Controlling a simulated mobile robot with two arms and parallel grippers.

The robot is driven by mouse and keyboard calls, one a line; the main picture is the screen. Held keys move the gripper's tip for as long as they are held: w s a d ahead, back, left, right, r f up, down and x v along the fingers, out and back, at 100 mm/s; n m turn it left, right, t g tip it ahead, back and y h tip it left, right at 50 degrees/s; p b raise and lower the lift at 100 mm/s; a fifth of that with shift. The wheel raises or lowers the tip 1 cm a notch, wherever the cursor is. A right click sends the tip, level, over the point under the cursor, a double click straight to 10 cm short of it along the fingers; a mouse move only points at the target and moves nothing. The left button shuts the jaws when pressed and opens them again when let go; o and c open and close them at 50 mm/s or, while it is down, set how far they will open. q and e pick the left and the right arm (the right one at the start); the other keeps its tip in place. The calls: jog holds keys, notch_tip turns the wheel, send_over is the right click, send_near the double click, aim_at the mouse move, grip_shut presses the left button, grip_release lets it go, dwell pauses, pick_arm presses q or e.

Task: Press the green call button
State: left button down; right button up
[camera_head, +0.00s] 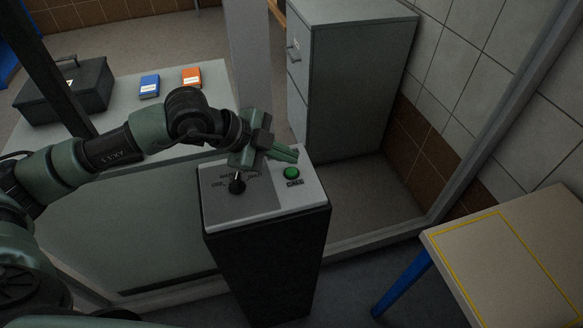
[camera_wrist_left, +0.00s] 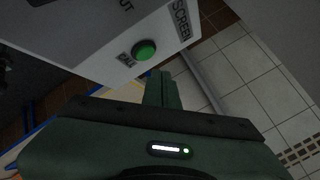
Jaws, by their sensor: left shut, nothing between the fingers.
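The green call button (camera_head: 291,173) is a round dome on the grey top panel of a dark pedestal (camera_head: 266,262), above the printed word CALL. A black selector knob (camera_head: 237,185) stands to its left on the same panel. My left gripper (camera_head: 296,155) is shut and empty, its fingertips just behind the button in the head view. In the left wrist view the button (camera_wrist_left: 145,50) shows on the panel, a little beyond and left of the shut fingertips (camera_wrist_left: 160,74). The fingers look apart from the button. My right gripper is not in view.
A grey filing cabinet (camera_head: 351,80) stands behind the pedestal. A table (camera_head: 215,75) at the left holds a black toolbox (camera_head: 65,92), a blue box (camera_head: 149,86) and an orange box (camera_head: 192,77). A table with yellow lines (camera_head: 515,255) stands at right.

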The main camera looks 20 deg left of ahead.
aim_at(286, 172)
pick_arm(q)
jog(key=shift+r+p, duration=0.95)
jog(key=shift+r, duration=1)
jog(key=shift+f, duration=0.1)
